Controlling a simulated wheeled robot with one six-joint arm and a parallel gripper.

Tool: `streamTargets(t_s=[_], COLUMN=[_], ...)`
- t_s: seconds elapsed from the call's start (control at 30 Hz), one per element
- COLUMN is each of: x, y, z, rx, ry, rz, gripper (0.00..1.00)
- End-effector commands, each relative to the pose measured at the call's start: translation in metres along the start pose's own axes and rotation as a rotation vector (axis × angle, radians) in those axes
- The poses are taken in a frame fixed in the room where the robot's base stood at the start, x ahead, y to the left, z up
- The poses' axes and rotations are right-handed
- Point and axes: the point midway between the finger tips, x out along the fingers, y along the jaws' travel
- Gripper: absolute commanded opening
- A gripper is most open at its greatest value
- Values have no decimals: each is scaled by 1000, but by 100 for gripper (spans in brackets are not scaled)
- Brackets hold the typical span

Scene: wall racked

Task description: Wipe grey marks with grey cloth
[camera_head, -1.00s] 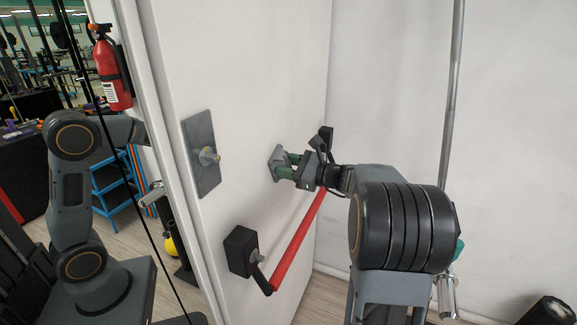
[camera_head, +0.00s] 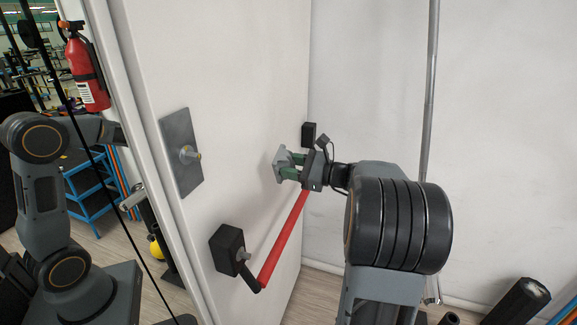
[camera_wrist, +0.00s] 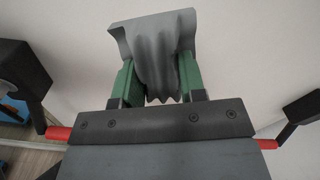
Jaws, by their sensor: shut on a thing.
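My gripper (camera_head: 288,165) has green fingers and is shut on the grey cloth (camera_head: 281,165), close to the white door (camera_head: 240,90). In the wrist view, the cloth (camera_wrist: 158,50) hangs in folds between the green fingers (camera_wrist: 160,82), its flat upper edge spread beyond the fingertips toward the white surface. I cannot tell whether the cloth touches the door. No grey marks can be made out on the door; the patch behind the cloth and gripper is hidden.
A red push bar (camera_head: 285,240) with black end boxes (camera_head: 228,249) crosses the door just below my gripper. A grey plate with a knob (camera_head: 178,150) is on the door to the left. A vertical metal pipe (camera_head: 430,120) runs along the wall at right.

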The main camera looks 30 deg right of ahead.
Motion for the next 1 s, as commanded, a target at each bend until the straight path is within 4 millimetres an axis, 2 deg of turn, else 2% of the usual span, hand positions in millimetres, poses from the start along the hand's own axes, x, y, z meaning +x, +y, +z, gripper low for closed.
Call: streamTargets(t_s=[0.27,0.63,1.0], x=[-3,-29,-30], y=[0,0,0], z=[0,0,0], rx=[0,0,0], ry=[1,1,0], rz=[-1,-1,0], gripper=[19,19,19])
